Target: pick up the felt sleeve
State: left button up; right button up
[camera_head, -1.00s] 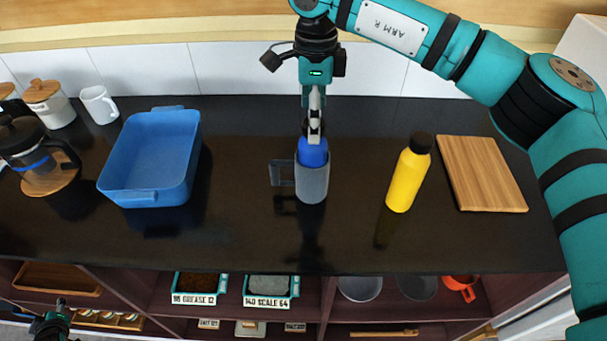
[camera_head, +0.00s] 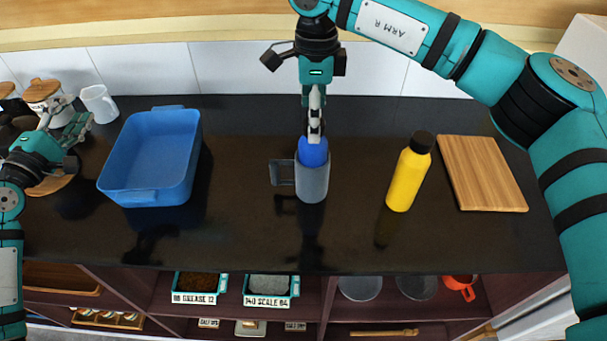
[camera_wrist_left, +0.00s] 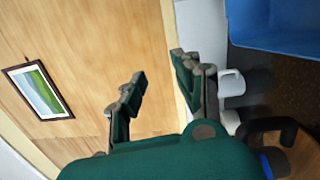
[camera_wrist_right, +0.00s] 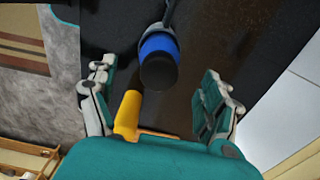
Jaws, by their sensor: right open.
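The grey felt sleeve (camera_head: 313,183) stands upright on the dark counter around a blue bottle (camera_head: 313,152), with a loop at its left side. In the right wrist view the blue bottle (camera_wrist_right: 158,46) shows its dark cap, with a little of the sleeve's grey rim (camera_wrist_right: 172,29) behind. My right gripper (camera_head: 315,120) is pointed down just above the bottle, in front of its cap. Its fingers are spread in the right wrist view (camera_wrist_right: 156,76) and hold nothing. My left gripper (camera_head: 72,115) is open and empty over the counter's left end, by the coffee press.
A blue tub (camera_head: 150,160) stands left of the sleeve. A yellow bottle (camera_head: 408,175) and a wooden board (camera_head: 482,174) are to the right. A white mug (camera_head: 100,103) is at the back left. The counter in front of the sleeve is clear.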

pick_arm(q)
jog(key=d+m+h, duration=0.1)
jog(key=d+h, duration=0.4)
jog(key=d, duration=0.4)
jog(key=n+g+h, duration=0.3)
jog(key=n, duration=0.8)
send_near(272, 175)
jog(key=shift+n, duration=0.6)
jog(key=x, duration=0.5)
jog(key=shift+w+a+f, duration=0.15)
jog(key=shift+w+a, duration=0.05)
jog(key=shift+w, duration=0.1)
jog(key=shift+d+x, duration=0.15)
jog(key=shift+x, duration=1.4)
jog(key=shift+d+x, duration=0.15)
jog(key=shift+x, duration=1.4)
jog(key=shift+s, duration=0.2)
jog(key=shift+a, duration=0.1)
